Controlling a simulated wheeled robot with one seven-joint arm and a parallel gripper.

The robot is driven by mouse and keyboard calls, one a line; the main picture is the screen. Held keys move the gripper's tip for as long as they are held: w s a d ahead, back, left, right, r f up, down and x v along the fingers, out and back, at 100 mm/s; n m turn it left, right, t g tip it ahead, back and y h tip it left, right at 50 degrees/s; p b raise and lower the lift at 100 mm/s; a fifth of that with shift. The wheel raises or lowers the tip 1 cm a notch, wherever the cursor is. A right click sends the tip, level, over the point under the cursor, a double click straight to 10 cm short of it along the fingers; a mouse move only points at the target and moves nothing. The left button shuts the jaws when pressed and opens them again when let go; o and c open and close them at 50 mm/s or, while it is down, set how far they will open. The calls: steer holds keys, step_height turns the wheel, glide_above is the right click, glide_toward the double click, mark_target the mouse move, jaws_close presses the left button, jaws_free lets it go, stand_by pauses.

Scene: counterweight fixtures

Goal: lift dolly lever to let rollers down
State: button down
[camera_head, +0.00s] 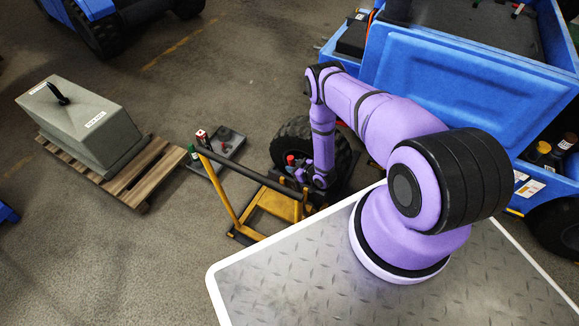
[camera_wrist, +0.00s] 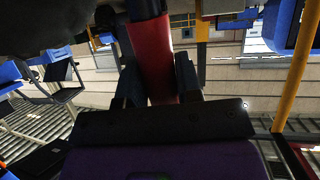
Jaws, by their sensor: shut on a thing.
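The dolly (camera_head: 282,205) has a yellow frame and a dark push bar, and stands on the floor beside a black wheel. My gripper (camera_head: 297,168) reaches down at the dolly's far side, next to the wheel. In the wrist view my gripper (camera_wrist: 158,78) is shut on the lever's red grip (camera_wrist: 152,55), with one dark finger on each side. The red grip shows small in the head view (camera_head: 290,159). The lever's lower end and the rollers are hidden or too small to make out.
The wheel (camera_head: 300,143) sits close behind my gripper. A blue vehicle (camera_head: 465,80) stands at the right. A grey flat tray (camera_head: 222,150) with small items lies left of the wheel. A grey counterweight block (camera_head: 85,120) rests on a wooden pallet (camera_head: 140,180). Floor at lower left is clear.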

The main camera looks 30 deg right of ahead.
steer(key=shift+s+d, duration=0.25)
steer(key=c, duration=0.8)
jaws_free()
steer(key=v, duration=1.1)
